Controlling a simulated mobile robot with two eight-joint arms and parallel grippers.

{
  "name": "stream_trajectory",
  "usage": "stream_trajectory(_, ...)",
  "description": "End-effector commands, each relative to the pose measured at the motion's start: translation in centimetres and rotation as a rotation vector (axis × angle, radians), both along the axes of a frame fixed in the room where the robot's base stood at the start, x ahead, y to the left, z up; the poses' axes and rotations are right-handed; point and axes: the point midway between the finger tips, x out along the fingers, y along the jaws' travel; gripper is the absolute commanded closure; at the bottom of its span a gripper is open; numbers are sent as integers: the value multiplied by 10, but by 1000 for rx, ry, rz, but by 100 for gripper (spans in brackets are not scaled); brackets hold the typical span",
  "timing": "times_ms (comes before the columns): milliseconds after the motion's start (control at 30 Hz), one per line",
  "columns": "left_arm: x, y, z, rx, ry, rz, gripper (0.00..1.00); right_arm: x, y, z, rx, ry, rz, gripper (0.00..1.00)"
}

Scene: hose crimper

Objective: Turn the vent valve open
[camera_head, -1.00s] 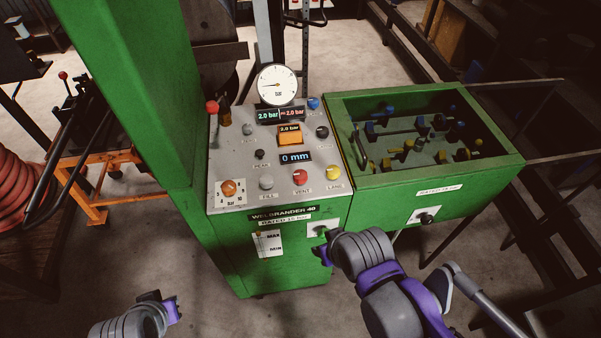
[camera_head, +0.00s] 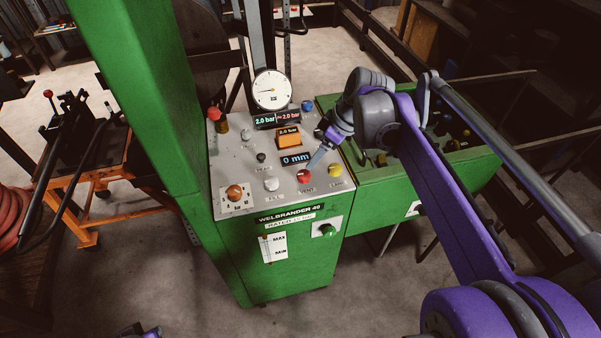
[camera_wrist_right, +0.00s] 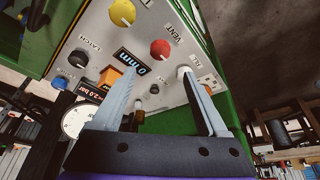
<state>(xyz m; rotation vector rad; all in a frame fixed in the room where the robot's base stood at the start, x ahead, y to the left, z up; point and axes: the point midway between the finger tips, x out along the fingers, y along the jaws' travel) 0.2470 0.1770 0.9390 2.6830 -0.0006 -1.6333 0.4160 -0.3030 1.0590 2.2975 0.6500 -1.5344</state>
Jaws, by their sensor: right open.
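The vent valve is a red knob (camera_head: 304,176) on the sloping grey panel (camera_head: 235,160), with a VENT label below it. It also shows in the right wrist view (camera_wrist_right: 160,50), beyond the fingertips. My right gripper (camera_head: 314,164) reaches over the panel from the right, its blue-grey fingers pointing down just above the red knob. In the right wrist view its two fingers (camera_wrist_right: 147,76) stand apart with nothing between them, and the red knob appears ahead of the gap. Only a small purple piece of my left gripper (camera_head: 138,330) shows at the bottom edge.
A yellow knob (camera_head: 336,170) sits right of the red one and a grey knob (camera_head: 271,184) left of it. An orange knob (camera_head: 234,192) is at the panel's left. A pressure gauge (camera_head: 272,90) stands behind. The green trough (camera_head: 465,165) adjoins on the right.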

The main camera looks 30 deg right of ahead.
Motion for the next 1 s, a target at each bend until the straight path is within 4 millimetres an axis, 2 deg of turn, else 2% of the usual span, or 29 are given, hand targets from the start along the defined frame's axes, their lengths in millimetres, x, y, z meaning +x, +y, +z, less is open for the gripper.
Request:
stream_trajectory(300,-2,0,-6,0,4,0,100,19,13,-55,0,0,1,24)
stream_trajectory(500,-3,0,-8,0,5,0,100,28,19,-82,-1,1,0,24)
stream_trajectory(700,-3,0,-9,0,5,0,100,32,21,-92,-1,1,-1,24)
stream_trajectory(933,-3,0,-9,0,5,0,100,32,21,-93,-1,1,-1,24)
stream_trajectory(967,-3,0,-9,0,5,0,100,32,21,-93,-1,1,-1,25)
stream_trajectory(1000,-3,0,-9,0,5,0,100,32,21,-93,-1,1,-1,33)
